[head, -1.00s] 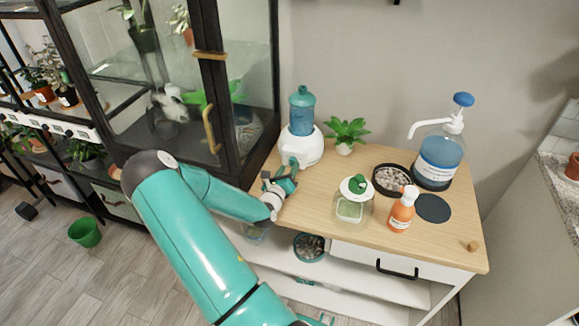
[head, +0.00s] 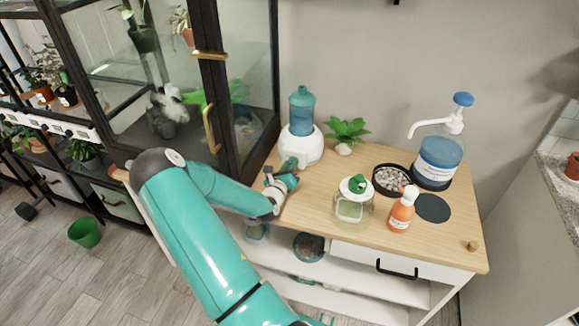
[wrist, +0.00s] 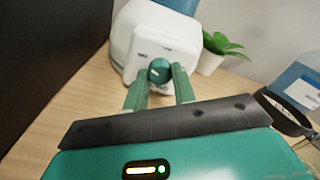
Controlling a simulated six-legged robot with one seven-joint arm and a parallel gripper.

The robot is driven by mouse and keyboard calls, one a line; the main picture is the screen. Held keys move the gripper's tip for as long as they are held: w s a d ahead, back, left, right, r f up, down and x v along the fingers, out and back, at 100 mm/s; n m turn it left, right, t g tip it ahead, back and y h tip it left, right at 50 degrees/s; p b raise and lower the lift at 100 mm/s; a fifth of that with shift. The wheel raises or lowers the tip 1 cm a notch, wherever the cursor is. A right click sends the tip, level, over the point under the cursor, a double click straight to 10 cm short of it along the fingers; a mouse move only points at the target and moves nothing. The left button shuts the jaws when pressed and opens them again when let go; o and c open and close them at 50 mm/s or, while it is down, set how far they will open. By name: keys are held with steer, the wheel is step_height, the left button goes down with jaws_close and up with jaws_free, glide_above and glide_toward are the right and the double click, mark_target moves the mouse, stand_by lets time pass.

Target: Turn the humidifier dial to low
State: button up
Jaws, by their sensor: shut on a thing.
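The humidifier (head: 302,148) has a white base and a blue-teal tank, and stands upright at the back left of the wooden cabinet top. Its round teal dial (wrist: 159,71) is on the front of the white base, with small dark marks around it that are too blurred to read. My gripper (wrist: 166,82) has its two green fingers on either side of the dial, shut on it. In the head view my gripper (head: 290,165) is at the front of the humidifier base, and the dial is hidden there.
A small potted plant (head: 347,132) stands right of the humidifier. A dark-framed glass cabinet (head: 233,160) is close on the left.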

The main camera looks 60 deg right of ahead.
steer(key=shift+m, duration=0.3)
steer(key=m, duration=0.6)
steer(key=shift+s+y, duration=0.1)
steer(key=shift+y, duration=0.2)
steer(key=m, duration=0.6)
steer(key=shift+m+t, duration=0.3)
steer(key=o, duration=1)
